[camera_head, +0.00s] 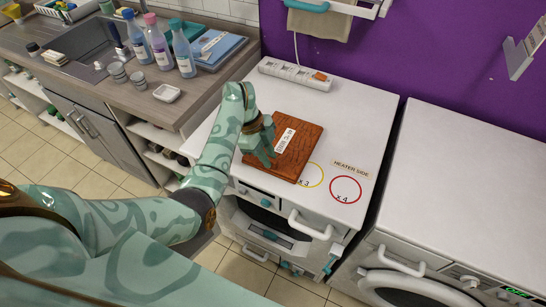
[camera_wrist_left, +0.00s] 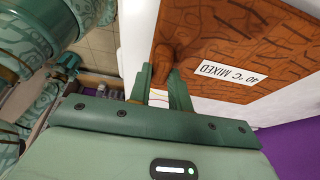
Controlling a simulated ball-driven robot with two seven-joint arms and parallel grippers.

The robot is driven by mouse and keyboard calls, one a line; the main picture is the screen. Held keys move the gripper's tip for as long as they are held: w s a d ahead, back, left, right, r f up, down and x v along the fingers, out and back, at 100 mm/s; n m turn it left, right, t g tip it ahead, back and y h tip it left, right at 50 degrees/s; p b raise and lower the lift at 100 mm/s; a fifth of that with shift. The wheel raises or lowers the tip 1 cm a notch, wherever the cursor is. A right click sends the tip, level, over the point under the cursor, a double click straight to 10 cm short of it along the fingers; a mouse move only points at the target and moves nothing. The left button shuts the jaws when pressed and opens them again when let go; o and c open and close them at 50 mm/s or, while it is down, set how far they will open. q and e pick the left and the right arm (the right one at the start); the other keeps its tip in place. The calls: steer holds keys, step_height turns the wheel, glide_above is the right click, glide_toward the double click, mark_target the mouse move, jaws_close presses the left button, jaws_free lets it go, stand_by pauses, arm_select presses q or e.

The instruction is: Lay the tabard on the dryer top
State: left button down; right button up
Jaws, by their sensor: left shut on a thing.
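A flat brown wood-patterned piece (camera_head: 296,152) with a white label lies over the white top (camera_head: 345,105) of the left machine, marked "HEATER SIDE", which looks like the dryer. I cannot tell whether this piece is the tabard. My left gripper (camera_head: 266,150) is at its left edge. In the left wrist view, the label on the brown piece (camera_wrist_left: 285,45) reads "40 °C MIXED", and my left gripper (camera_wrist_left: 160,72) is shut on a brown knob-like part (camera_wrist_left: 168,55). Whether the piece touches the top is unclear. My right gripper is not in view.
A yellow ring (camera_head: 313,182) and a red ring (camera_head: 345,190) mark the machine's top. A power strip (camera_head: 296,75) lies at its back. A beige cloth (camera_head: 318,24) hangs above. Bottles (camera_head: 160,45) stand on the left counter. A second white machine (camera_head: 470,190) stands right.

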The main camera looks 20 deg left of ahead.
arm_select(q)
steer(key=shift+s+r, duration=0.15)
steer(key=shift+a, duration=0.15)
steer(key=shift+f, duration=0.2)
steer(key=c, duration=1.3)
jaws_free()
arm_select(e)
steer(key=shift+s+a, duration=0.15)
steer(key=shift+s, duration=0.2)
arm_select(q)
steer(key=shift+r, duration=0.1)
steer(key=shift+r, duration=0.2)
steer(key=p+v, duration=0.4)
steer(key=v, duration=0.7)
steer(key=shift+a+r, duration=0.25)
steer(key=shift+r, duration=0.1)
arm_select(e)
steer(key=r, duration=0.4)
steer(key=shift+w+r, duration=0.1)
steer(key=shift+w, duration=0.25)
